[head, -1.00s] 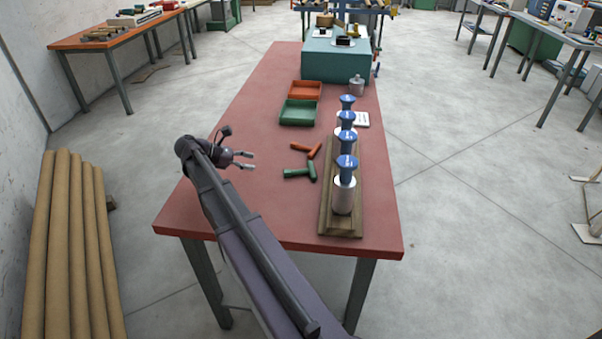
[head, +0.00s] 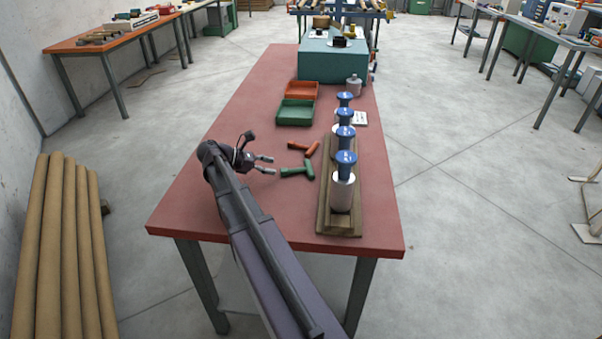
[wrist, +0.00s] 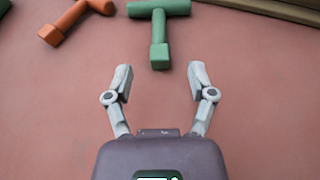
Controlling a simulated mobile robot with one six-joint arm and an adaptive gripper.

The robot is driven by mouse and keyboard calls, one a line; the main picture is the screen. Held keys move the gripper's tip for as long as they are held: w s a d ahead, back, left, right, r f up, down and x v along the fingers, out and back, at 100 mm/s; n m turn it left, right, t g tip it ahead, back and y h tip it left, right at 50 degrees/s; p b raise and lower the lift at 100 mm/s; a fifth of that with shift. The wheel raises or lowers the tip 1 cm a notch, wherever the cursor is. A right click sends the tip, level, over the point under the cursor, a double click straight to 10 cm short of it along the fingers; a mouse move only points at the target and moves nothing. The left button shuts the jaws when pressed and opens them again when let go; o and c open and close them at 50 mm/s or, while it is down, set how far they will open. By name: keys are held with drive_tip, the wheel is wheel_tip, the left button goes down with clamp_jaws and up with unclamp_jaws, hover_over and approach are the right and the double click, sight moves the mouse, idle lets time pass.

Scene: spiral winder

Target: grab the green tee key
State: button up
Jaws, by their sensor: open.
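The green tee key (head: 298,171) lies flat on the red table top. In the wrist view the green tee key (wrist: 159,30) has its crossbar at the top and its stem pointing down toward my gripper. My gripper (head: 268,164) is open and empty, just left of the key in the head view. In the wrist view my gripper (wrist: 160,75) has its fingers spread to either side of the stem's line, with the stem end just beyond the fingertips. An orange tee key (head: 305,149) lies close behind the green one.
A wooden stand (head: 325,211) with several blue-topped spools is right of the keys. A green tray (head: 295,113) and an orange tray (head: 301,90) sit farther back. A teal block (head: 331,66) stands at the far end. The table left of the trays is clear.

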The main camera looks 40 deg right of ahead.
sight(285, 169)
drive_tip(key=shift+d+f, duration=0.1)
drive_tip(key=shift+d, duration=0.05)
drive_tip(key=shift+s+d+f+b, duration=0.35)
drive_tip(key=shift+d+f+b, duration=0.05)
drive_tip(key=shift+d, duration=0.05)
drive_tip(key=shift+b+x, duration=0.7)
drive_tip(key=shift+x, duration=1.2)
drive_tip(key=shift+r, duration=0.1)
clamp_jaws()
